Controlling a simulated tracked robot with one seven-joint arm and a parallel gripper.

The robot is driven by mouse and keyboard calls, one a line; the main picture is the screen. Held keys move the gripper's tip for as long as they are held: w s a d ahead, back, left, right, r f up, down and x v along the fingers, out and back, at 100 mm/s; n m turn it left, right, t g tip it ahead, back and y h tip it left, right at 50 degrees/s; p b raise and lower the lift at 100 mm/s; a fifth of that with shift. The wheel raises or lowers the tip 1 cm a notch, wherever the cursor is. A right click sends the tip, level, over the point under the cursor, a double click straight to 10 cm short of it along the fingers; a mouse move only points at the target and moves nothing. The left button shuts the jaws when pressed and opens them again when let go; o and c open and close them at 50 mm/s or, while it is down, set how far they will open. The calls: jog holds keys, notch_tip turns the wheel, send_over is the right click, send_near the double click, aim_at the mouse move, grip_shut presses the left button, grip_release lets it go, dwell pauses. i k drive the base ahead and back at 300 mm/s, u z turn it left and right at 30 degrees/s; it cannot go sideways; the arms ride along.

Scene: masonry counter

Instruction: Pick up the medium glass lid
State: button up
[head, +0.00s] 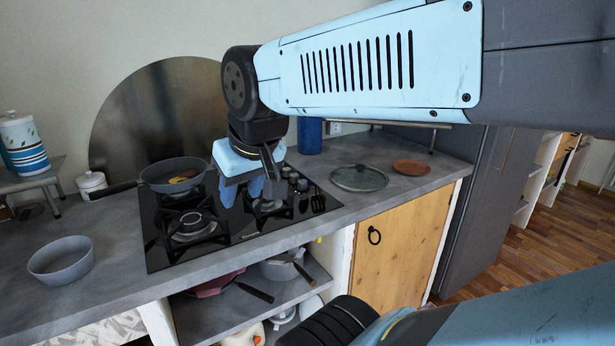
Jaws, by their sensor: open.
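The glass lid (359,178) lies flat on the grey counter, right of the stove. It is round and clear, with a dark rim and a small knob in the middle. My gripper (264,190) points down over the right part of the black stove, left of the lid and apart from it. It is open, and I see nothing between its fingers. My arm crosses the upper part of the head view and hides some of the wall behind.
A pan (172,176) with food sits on the stove (220,237). A grey bowl (61,262) stands at the left, and a brown plate (411,167) lies right of the lid. A blue canister (310,137) stands behind. Pots (283,266) fill the shelf below. Counter around the lid is mostly clear.

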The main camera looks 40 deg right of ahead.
aim_at(360, 178)
jog(key=z, duration=0.5)
jog(key=i, duration=0.1)
jog(key=u, duration=2)
jog(key=k, duration=1.65)
jog(key=z, duration=2.25)
jog(key=i, duration=0.6)
jog(key=z, duration=0.15)
